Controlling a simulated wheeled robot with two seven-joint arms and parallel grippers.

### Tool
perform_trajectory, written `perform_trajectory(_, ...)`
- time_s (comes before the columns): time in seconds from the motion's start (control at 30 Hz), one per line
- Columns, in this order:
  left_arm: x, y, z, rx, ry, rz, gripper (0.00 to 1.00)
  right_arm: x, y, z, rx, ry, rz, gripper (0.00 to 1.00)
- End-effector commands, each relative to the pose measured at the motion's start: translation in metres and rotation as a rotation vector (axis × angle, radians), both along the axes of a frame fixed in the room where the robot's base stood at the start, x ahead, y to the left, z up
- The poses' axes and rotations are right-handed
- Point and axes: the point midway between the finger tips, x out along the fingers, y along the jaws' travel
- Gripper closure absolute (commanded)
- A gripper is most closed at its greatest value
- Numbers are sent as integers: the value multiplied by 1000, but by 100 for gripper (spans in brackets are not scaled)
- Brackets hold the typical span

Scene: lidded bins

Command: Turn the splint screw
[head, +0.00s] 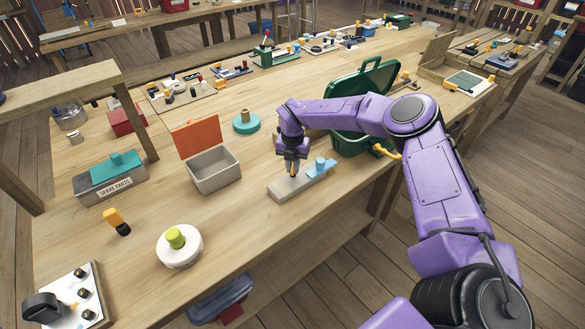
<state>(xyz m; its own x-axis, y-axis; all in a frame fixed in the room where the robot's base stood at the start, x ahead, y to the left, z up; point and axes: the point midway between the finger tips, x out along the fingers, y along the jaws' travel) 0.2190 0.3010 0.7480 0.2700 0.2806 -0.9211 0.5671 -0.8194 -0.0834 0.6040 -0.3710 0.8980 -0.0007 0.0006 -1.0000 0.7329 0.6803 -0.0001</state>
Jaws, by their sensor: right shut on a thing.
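A flat light-grey splint base (290,189) lies on the wooden table, near its front edge. A light-blue block (320,166) stands at its right end. My right gripper (293,171) comes down from above over the left-middle part of the base. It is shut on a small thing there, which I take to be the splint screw. The fingers hide nearly all of the screw, and its turn cannot be seen. A small orange-yellow spot shows at the fingertips. My left gripper is not in view.
An open green case (352,143) stands right behind my right forearm. A grey bin with a raised orange lid (197,137) stands to the left of the base. A teal disc (246,125) and a white round container (179,250) stand apart. The table front edge is close.

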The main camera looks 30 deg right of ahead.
Motion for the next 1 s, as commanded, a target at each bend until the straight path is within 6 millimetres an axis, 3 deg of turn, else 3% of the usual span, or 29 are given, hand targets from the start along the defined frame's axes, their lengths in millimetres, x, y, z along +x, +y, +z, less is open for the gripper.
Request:
perform_trajectory(0.4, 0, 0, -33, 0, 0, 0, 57, 1, 0, -3, 0, -3, 379, 100)
perform_trajectory(1.0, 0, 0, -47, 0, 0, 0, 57, 0, 0, 0, -1, -2, 949, 100)
